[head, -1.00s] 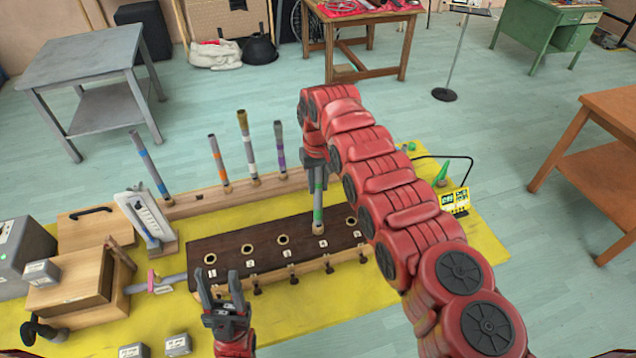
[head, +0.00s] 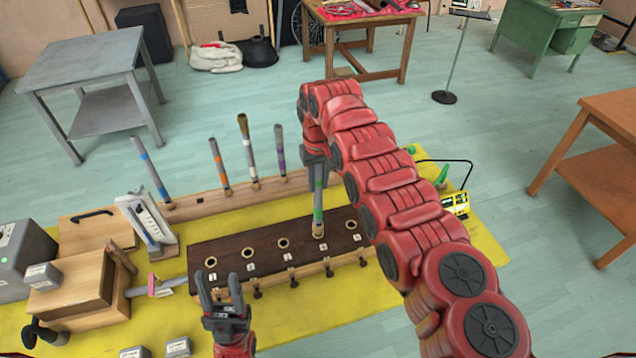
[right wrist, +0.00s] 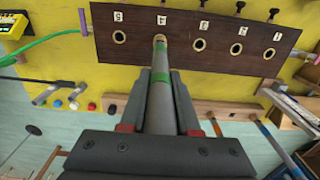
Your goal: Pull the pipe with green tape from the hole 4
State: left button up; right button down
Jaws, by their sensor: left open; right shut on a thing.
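A grey pipe with green tape (head: 318,200) stands upright at hole 4 of the dark brown board (head: 220,255). My right gripper (head: 316,168) is shut on its upper part. In the right wrist view the pipe (right wrist: 160,105) runs between the fingers of my right gripper (right wrist: 161,80), and its far end meets hole 4, beside the label "4". I cannot tell how deep the end sits. My left gripper (head: 221,290) is open and empty in front of the board, near hole 1.
Several taped pipes, among them a blue-taped one (head: 152,170), stand in a wooden rail (head: 200,200) behind the board. Wooden boxes (head: 75,285) and a grey box (head: 25,255) are at the left. A yellow device (head: 455,205) lies right of my right arm.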

jog(key=shift+r, duration=0.35)
